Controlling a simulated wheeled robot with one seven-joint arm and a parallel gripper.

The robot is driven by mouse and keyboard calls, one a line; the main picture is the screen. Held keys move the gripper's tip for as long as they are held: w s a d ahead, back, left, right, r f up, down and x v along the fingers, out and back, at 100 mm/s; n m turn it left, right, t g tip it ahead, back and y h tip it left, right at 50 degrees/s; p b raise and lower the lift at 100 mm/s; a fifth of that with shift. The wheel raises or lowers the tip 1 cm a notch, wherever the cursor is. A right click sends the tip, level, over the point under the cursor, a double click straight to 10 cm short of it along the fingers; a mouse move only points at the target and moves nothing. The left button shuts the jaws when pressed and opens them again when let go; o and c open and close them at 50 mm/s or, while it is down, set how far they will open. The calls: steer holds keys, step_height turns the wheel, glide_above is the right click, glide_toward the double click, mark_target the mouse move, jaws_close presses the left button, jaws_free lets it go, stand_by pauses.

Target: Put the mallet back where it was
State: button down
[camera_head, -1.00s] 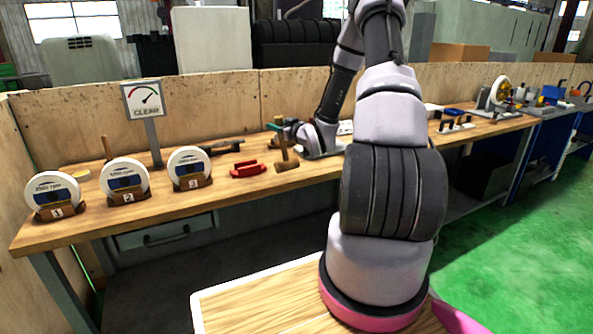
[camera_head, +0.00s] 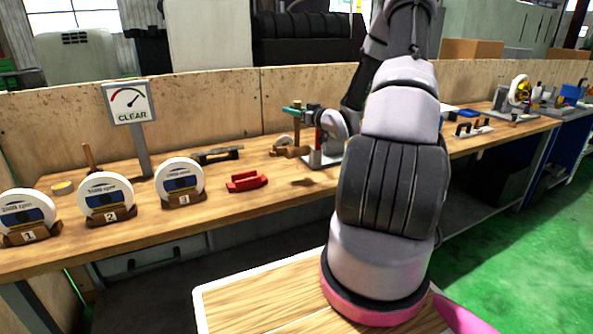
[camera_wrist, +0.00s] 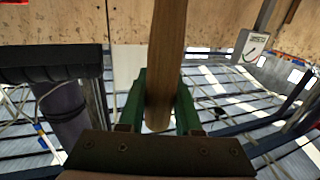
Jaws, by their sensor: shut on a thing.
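The mallet has a wooden handle and a wooden head (camera_head: 289,151). In the head view it hangs upright, head down, over the middle of the bench, with a dark shadow on the bench in front of it. My gripper (camera_head: 294,110) has green fingers and is shut on the upper part of the handle. In the wrist view the handle (camera_wrist: 167,50) runs upright between the fingers of my gripper (camera_wrist: 162,105); the mallet head is out of sight there. The shadow lies apart from the head, so the mallet seems to be above the bench.
A red block (camera_head: 246,181) lies left of the mallet on the wooden bench (camera_head: 225,208). Three numbered wheels, including wheel 3 (camera_head: 180,180), stand further left by a CLEAR gauge sign (camera_head: 128,102). A dark tool (camera_head: 219,155) lies behind. A grey stand (camera_head: 322,159) is close right.

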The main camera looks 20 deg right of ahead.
mark_target(297, 130)
step_height(297, 130, down, 10)
steer(key=shift+w+r, duration=0.15)
stand_by(0.3)
steer(key=shift+f, duration=0.2)
steer(key=c, duration=0.6)
jaws_free()
